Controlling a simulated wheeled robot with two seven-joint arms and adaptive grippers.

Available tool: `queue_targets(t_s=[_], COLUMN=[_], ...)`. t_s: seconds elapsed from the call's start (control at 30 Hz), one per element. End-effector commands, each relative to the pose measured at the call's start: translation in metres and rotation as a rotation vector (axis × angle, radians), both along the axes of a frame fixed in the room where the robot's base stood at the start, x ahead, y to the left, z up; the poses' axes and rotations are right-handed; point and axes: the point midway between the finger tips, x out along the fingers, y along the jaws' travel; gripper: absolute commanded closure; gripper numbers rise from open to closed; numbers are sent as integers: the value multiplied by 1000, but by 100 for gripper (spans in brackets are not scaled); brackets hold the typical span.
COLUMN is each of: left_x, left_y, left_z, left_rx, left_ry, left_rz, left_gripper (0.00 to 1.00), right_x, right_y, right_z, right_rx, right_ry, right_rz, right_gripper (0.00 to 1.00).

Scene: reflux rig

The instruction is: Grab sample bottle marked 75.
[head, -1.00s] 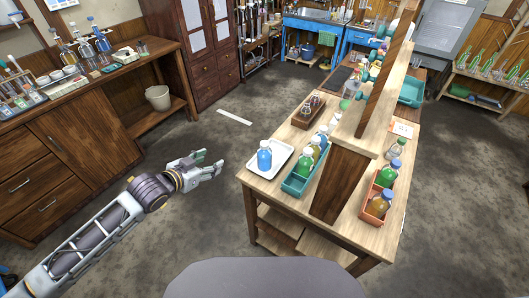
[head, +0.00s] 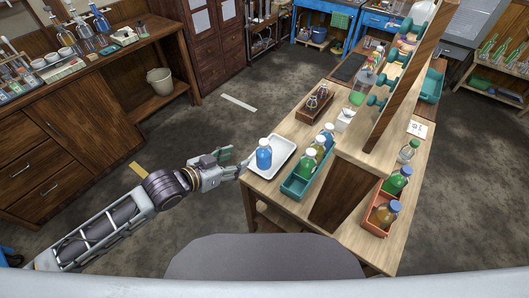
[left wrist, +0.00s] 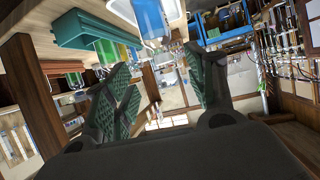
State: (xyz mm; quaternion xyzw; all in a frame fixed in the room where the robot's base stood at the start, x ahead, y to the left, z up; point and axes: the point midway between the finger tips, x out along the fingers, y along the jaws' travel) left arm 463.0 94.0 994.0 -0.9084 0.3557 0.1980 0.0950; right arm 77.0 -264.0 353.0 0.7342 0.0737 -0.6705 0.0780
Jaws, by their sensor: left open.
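Several bottles stand on the wooden table; no number can be read, so I cannot tell which is marked 75. A blue bottle (head: 264,156) with a white cap stands upright on a white tray (head: 286,144). It also shows, upside down, at the top of the left wrist view (left wrist: 150,18). My left gripper (head: 236,162) is open and empty, just left of the white tray, apart from the blue bottle. My right gripper is out of view.
A dark wooden rack (head: 310,108) stands behind the white tray. The floor between table and left bench is mostly clear.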

Motion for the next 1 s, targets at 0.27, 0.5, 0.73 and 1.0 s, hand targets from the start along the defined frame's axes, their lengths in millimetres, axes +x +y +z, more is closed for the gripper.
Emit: queue_targets(t_s=[0.27,0.5,0.73,1.0], left_x=[-2,-1,-1,5], left_y=[-6,-8,-7,-12], left_z=[10,12,12,10], left_rx=[-41,-57,-56,-58], left_ry=[-11,-14,-13,-14], left_rz=[-9,-9,-7,-6], left_gripper=[44,44,44,44], right_x=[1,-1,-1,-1], right_y=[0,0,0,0], right_z=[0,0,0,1], right_rx=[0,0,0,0], right_ry=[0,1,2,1], right_rz=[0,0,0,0], right_gripper=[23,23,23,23])
